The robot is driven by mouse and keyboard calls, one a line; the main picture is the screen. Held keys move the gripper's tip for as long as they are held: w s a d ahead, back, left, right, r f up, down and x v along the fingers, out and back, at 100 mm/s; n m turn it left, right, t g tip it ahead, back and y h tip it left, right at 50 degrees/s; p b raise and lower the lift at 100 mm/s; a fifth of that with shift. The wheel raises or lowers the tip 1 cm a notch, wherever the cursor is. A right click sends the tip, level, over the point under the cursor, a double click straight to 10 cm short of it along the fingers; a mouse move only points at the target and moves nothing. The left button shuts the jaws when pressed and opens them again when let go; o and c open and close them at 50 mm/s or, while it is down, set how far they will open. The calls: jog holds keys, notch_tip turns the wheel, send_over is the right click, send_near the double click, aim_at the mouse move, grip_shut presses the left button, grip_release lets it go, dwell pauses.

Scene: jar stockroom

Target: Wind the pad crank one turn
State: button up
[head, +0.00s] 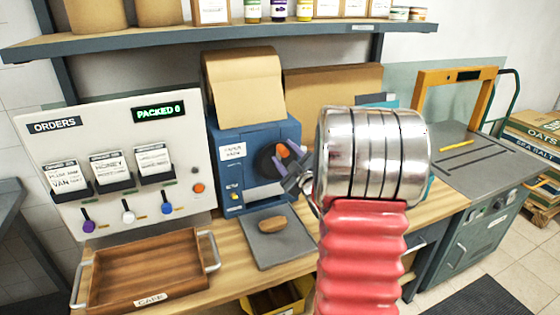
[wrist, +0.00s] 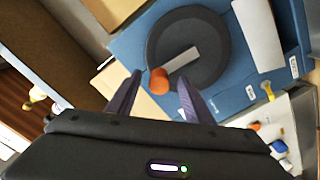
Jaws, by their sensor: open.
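The blue pad machine (head: 228,150) stands on the bench with a roll of brown paper (head: 243,82) on top. Its crank is a dark disc (wrist: 203,38) with a grey arm (wrist: 182,59) and an orange knob (wrist: 159,80). In the head view my gripper partly covers the crank (head: 264,163). My gripper (head: 290,156) is open at the front of the machine. In the wrist view its purple fingers (wrist: 160,77) lie on either side of the orange knob, with gaps showing. I cannot tell how deep the knob sits between them.
A brown pad-like lump (head: 272,224) lies on a grey mat (head: 268,248) below the machine. A wooden tray (head: 147,268) stands at the front left. The white orders panel (head: 113,160) stands close left of the machine. A shelf (head: 230,39) runs above. An orange-framed station (head: 420,90) is at right.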

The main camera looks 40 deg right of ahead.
jog(key=v, duration=0.7)
dwell(0.5)
dwell(0.5)
